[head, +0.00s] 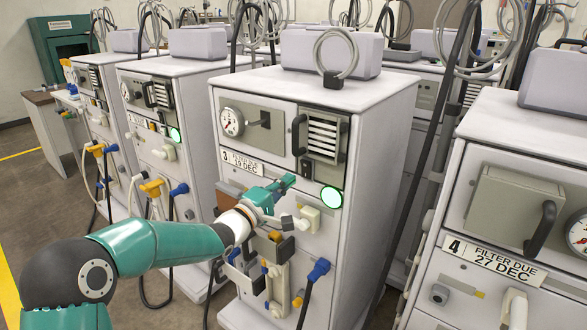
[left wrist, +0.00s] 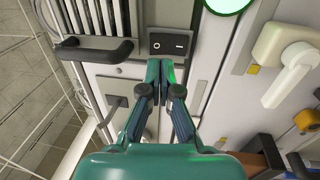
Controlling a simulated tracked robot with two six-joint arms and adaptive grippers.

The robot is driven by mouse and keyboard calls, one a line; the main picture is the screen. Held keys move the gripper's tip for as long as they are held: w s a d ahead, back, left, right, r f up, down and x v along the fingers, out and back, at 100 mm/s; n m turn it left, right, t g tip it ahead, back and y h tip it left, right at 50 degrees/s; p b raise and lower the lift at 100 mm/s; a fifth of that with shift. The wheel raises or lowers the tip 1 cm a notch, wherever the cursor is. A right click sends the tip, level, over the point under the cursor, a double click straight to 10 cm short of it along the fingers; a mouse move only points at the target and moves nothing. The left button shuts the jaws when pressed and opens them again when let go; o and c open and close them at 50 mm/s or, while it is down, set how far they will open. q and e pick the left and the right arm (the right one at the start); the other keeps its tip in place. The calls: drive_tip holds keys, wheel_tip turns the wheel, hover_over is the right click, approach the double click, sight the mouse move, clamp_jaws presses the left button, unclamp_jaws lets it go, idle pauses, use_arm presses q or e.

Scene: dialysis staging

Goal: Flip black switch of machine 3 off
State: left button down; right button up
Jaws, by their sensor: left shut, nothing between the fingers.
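Machine 3 (head: 240,180) stands in the middle of the head view, with a "3 FILTER DUE 19 DEC" label (head: 242,162). Its black switch (head: 307,168) is under the vent grille, left of and above a lit green lamp (head: 332,197). In the left wrist view the black switch (left wrist: 171,44) shows a circle mark and a bar mark; which side is pressed I cannot tell. My left gripper (head: 288,182) is shut and empty in front of the panel. Its fingertips (left wrist: 160,66) appear just below the switch; contact is unclear. My right gripper is out of view.
A black handle (left wrist: 95,52) is beside the switch, and the green lamp (left wrist: 228,4) is on its other side. A white connector (left wrist: 288,62) sticks out nearby. Machine 4 (head: 480,215) stands at the right, and other machines (head: 150,110) at the left.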

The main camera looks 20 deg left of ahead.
sight(305, 166)
use_arm(q)
drive_tip(key=x, duration=0.5)
drive_tip(key=shift+w+p, duration=0.15)
drive_tip(key=shift+p, duration=0.25)
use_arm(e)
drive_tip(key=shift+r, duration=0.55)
use_arm(q)
drive_tip(key=shift+r, duration=0.1)
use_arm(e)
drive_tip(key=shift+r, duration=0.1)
use_arm(q)
drive_tip(key=shift+r+p, duration=0.15)
drive_tip(key=shift+p, duration=0.25)
drive_tip(key=shift+f, duration=0.2)
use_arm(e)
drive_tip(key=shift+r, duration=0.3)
use_arm(q)
drive_tip(key=shift+s, duration=0.25)
drive_tip(key=s+a+r, duration=0.1)
drive_tip(key=s+a, duration=0.1)
drive_tip(key=s, duration=0.4)
drive_tip(key=s+a+r+b, duration=0.1)
drive_tip(key=s+a, duration=0.1)
drive_tip(key=s, duration=0.4)
drive_tip(key=shift+s+a, duration=0.2)
drive_tip(key=shift+a, duration=0.15)
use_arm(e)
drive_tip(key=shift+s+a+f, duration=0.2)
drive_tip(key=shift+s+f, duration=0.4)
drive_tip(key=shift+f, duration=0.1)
